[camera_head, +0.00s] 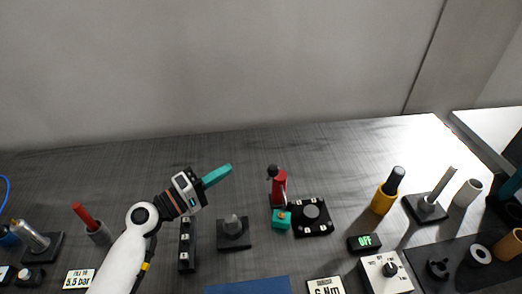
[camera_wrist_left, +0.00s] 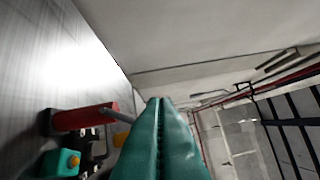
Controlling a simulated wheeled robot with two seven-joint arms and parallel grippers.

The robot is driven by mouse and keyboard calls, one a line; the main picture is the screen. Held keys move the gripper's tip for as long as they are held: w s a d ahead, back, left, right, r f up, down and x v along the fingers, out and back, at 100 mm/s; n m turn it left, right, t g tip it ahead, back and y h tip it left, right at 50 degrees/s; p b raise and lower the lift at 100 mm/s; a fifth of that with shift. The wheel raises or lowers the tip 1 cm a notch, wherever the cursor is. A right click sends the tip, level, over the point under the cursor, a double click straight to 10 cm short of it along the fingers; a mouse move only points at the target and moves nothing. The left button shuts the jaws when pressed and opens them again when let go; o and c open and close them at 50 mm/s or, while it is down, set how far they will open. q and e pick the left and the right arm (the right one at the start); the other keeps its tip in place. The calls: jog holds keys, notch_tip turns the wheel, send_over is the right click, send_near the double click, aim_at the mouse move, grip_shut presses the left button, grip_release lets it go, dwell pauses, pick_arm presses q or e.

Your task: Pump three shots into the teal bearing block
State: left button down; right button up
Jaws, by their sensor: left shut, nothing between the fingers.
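The teal bearing block (camera_head: 281,219) sits on the table near the middle, with a small orange fitting on top. It also shows at the lower left of the left wrist view (camera_wrist_left: 62,163). A red upright pump (camera_head: 280,187) with a dark knob on top stands right behind the block. It lies sideways in the left wrist view (camera_wrist_left: 85,117). My left gripper (camera_head: 226,170) has teal fingers, shut and empty. It is raised above the table, left of the pump and apart from it. A teal and dark shape at the right edge may be part of my right gripper.
A black base with a round disc (camera_head: 311,212) stands beside the block. A grey post on a dark base (camera_head: 233,228) is left of it. A yellow-and-black tool (camera_head: 386,193), an OFF display (camera_head: 364,243) and a dial box (camera_head: 386,270) are on the right. The table's back is clear.

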aim_at(271, 175)
pick_arm(q)
jog(key=r+p+x, duration=0.1)
jog(key=p+x, duration=0.3)
jog(key=x, duration=0.6)
jog(key=s, duration=0.1)
jog(key=s+d+f+p, duration=0.1)
jog(key=s, duration=0.2)
jog(key=shift+s+d+f, duration=0.1)
jog(key=shift+d+f, duration=0.1)
jog(key=shift+d, duration=0.05)
pick_arm(e)
jog(key=r, duration=0.3)
jog(key=s+r, duration=0.1)
jog(key=r, duration=0.1)
jog(key=shift+r, duration=0.25)
jog(key=shift+w, duration=0.1)
jog(key=shift+f, duration=0.15)
pick_arm(q)
jog(key=shift+s+f, duration=0.15)
jog(key=shift+s, duration=0.05)
pick_arm(e)
jog(key=shift+d+f, duration=0.25)
jog(key=shift+f, duration=0.05)
pick_arm(q)
jog(key=shift+b, duration=0.3)
pick_arm(e)
jog(key=shift+f, duration=0.1)
